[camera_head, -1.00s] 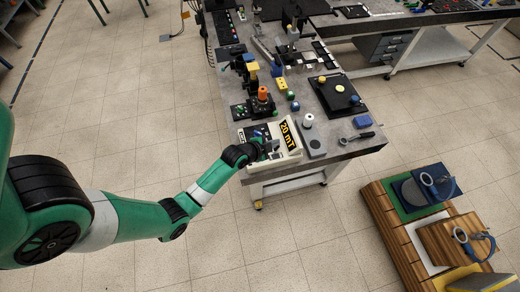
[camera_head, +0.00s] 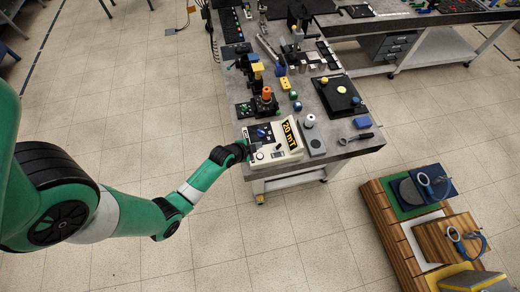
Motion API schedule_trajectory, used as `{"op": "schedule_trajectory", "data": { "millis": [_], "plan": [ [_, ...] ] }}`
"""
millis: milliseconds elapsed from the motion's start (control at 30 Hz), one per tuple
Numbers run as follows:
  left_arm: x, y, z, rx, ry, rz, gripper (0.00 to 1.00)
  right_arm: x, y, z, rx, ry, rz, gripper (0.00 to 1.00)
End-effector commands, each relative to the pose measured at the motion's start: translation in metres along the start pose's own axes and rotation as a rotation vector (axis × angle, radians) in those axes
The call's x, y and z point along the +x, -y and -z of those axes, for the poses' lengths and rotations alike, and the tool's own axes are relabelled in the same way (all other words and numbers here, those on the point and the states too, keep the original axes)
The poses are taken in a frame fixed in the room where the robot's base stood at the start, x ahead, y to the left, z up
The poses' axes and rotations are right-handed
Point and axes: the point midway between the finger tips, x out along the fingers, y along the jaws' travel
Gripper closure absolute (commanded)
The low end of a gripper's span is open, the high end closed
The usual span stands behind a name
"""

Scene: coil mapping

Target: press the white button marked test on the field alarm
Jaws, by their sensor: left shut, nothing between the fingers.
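The field alarm is the cream-white box (camera_head: 262,160) at the near left corner of the bench, with a black panel reading "20 mT" (camera_head: 291,134) in yellow. A blue part (camera_head: 262,134) and small dark details show on its top. A white button marked test cannot be made out at this size. My left gripper (camera_head: 255,150) is at the box's left edge, shut and empty, its fingertips small and dark against the box. I cannot tell whether it touches. My right gripper is not in view.
A wrench-like tool (camera_head: 356,138) and a blue block (camera_head: 363,122) lie farther right. An orange-topped device (camera_head: 266,94) stands behind.

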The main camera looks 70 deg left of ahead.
Motion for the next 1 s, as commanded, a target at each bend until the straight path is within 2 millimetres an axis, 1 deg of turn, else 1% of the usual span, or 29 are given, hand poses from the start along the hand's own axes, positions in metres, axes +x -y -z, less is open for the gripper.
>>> {"op": "schedule_trajectory", "data": {
  "millis": [33, 100, 300, 400, 567, 1000],
  "plan": [
    [0.009, -0.007, -0.007, 0.000, 0.000, 0.000, 1.00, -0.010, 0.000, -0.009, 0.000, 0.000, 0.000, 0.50],
    [0.017, -0.012, -0.012, 0.000, 0.000, 0.000, 1.00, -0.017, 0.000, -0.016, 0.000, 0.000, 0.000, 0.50],
    [0.038, -0.028, -0.028, 0.000, 0.000, 0.000, 1.00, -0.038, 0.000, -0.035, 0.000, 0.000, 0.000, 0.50],
    [0.045, -0.033, -0.033, 0.000, 0.000, 0.000, 1.00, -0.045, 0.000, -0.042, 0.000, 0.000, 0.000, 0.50],
    [0.050, -0.036, -0.036, 0.000, -0.001, 0.000, 1.00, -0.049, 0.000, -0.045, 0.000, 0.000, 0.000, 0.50],
    [0.050, -0.036, -0.036, 0.000, 0.000, 0.000, 1.00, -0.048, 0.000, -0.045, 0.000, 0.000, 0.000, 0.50]
  ]
}}
